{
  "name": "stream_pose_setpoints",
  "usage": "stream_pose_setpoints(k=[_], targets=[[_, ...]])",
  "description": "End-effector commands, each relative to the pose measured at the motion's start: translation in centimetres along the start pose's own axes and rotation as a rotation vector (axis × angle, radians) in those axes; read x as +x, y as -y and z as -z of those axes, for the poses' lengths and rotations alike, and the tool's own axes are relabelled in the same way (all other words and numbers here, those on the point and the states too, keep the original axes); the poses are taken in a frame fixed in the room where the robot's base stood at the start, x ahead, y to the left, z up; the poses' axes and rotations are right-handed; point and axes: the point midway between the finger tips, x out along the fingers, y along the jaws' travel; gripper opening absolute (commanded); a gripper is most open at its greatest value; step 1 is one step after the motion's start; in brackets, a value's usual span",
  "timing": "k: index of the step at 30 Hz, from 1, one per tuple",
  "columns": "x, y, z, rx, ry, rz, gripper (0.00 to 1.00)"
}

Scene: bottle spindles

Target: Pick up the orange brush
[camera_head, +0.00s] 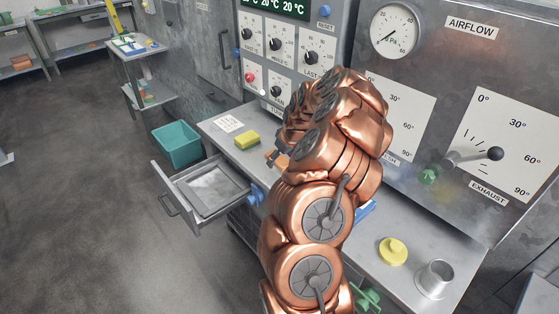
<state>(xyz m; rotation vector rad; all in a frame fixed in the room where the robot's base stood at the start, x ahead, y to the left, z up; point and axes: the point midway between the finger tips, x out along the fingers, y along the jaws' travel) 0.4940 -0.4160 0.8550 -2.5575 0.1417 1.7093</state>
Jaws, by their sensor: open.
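A small orange piece (271,154), possibly part of the orange brush, shows on the grey counter just left of my copper arm. Most of it is hidden behind the arm, so I cannot make out its full shape. My arm fills the middle of the view and reaches up over the counter. My gripper is hidden behind the arm, so its distance from the orange piece cannot be seen.
A yellow sponge (247,139) and a white label card (229,124) lie left on the counter. An open drawer (166,199) juts out at left, near a teal bin (177,145). A yellow lidded piece (392,251) and metal cup (434,279) stand at right.

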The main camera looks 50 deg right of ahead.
Motion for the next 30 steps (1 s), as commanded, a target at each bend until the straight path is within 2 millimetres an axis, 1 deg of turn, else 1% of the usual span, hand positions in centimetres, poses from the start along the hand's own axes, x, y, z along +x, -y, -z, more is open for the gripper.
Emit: stream_pose_setpoints(k=[3, 7, 30], targets=[[1.2, 0.0, 0.1, -0.001, 0.001, 0.000, 0.81], [2.1, 0.0, 0.0, -0.001, 0.002, -0.001, 0.81], [2.4, 0.0, -0.1, 0.000, 0.000, -0.001, 0.81]])
